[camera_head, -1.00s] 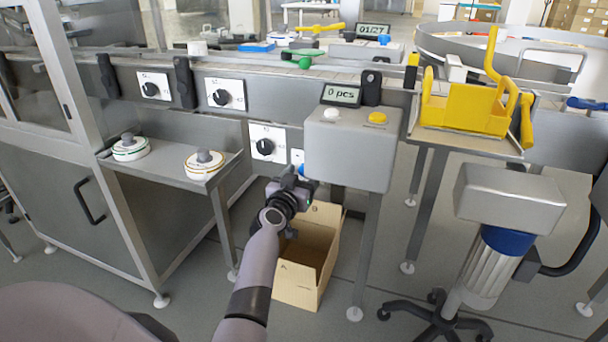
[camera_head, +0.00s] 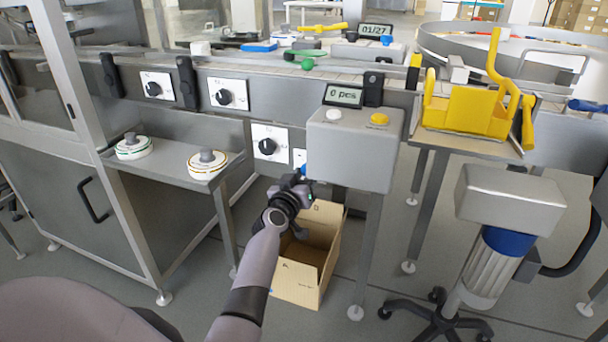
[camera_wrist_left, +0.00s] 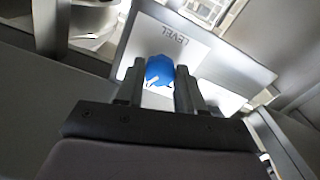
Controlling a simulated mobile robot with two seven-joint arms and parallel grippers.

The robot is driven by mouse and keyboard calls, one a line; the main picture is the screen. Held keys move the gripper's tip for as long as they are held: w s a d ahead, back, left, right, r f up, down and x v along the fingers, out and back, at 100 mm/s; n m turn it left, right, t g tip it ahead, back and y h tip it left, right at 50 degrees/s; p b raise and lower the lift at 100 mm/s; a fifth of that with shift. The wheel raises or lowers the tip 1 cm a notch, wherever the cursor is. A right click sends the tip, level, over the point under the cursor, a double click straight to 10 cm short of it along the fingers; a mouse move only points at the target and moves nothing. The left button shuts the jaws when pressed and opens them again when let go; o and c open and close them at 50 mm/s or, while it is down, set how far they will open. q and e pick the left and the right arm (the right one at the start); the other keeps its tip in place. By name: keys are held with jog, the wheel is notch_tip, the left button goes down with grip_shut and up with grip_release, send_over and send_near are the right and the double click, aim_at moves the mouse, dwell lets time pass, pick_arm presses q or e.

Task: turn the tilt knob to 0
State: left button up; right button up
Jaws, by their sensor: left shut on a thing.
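My left gripper (camera_head: 303,180) reaches in from below to the panel beside the grey box. In the left wrist view its two fingers (camera_wrist_left: 160,90) are shut on a blue knob (camera_wrist_left: 159,70). The blue knob sits on a white plate (camera_wrist_left: 165,35) marked LEVEL, with a white mark on its lower part. In the head view most of this knob is hidden by the gripper and box. Black knobs on white plates show at the left (camera_head: 153,89), the middle (camera_head: 223,97) and lower down (camera_head: 267,146); their labels are too small to read. My right gripper is not in view.
The grey box (camera_head: 350,155) with a 0 pcs display (camera_head: 343,96) overhangs close to the right of my gripper. An open cardboard box (camera_head: 297,285) stands on the floor below. A shelf (camera_head: 185,178) with two round pieces lies to the left.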

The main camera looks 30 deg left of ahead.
pick_arm(q)
jog(key=n+p, duration=0.1)
jog(key=n, duration=0.3)
jog(key=shift+r+n, duration=0.1)
jog(key=shift+n, duration=0.3)
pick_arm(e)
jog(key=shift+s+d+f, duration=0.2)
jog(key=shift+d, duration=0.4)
pick_arm(q)
jog(key=shift+n, duration=0.3)
jog(key=o, duration=1)
jog(key=shift+w, duration=0.1)
jog(key=shift+o, duration=0.2)
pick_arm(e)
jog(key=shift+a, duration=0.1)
